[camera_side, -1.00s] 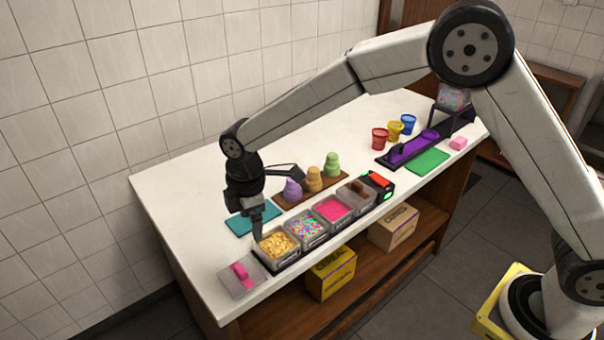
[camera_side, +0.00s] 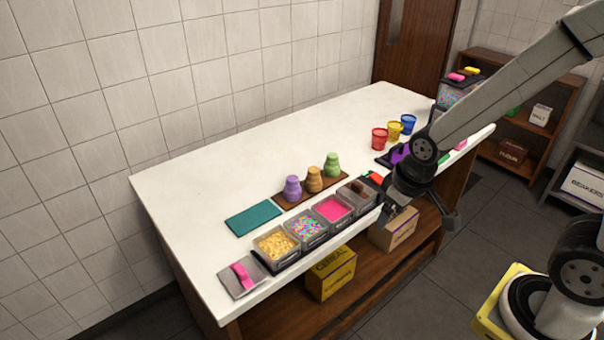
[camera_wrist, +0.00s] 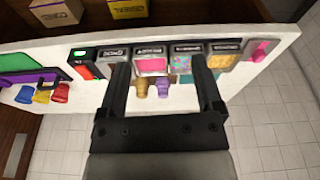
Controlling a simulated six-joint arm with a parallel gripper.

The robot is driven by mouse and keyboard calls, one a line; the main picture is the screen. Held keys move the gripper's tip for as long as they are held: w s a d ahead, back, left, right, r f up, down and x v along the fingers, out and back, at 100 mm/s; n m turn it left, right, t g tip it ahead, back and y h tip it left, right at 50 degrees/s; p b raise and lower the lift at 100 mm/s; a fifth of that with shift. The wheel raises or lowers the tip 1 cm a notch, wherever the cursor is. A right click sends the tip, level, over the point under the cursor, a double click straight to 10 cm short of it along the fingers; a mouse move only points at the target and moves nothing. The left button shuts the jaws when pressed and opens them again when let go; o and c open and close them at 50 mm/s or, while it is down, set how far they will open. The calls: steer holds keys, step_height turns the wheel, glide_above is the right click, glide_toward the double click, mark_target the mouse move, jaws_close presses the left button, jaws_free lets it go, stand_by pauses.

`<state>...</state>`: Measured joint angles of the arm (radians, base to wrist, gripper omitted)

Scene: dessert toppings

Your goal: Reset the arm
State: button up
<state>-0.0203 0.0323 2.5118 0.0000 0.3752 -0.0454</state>
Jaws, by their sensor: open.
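My gripper (camera_side: 421,210) is off the counter's front edge, near the right end of the topping row in the side view. In the wrist view my gripper (camera_wrist: 163,75) shows two black fingers spread apart with nothing held between them. The white counter (camera_side: 190,190) lies beyond the fingers. The topping bins hold yellow flakes (camera_side: 275,243), colored sprinkles (camera_side: 307,227), pink topping (camera_side: 333,209) and brown pieces (camera_side: 360,188). My arm partly hides the purple stand and green mat on the right.
Red, yellow and blue cups (camera_side: 395,131) stand at the back right. A pink scoop (camera_side: 242,274) lies on a grey pad.

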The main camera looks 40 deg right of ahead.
steer(key=shift+s+d+f+m, duration=0.1)
steer(key=shift+s+d+m, duration=0.25)
steer(key=shift+s, duration=0.35)
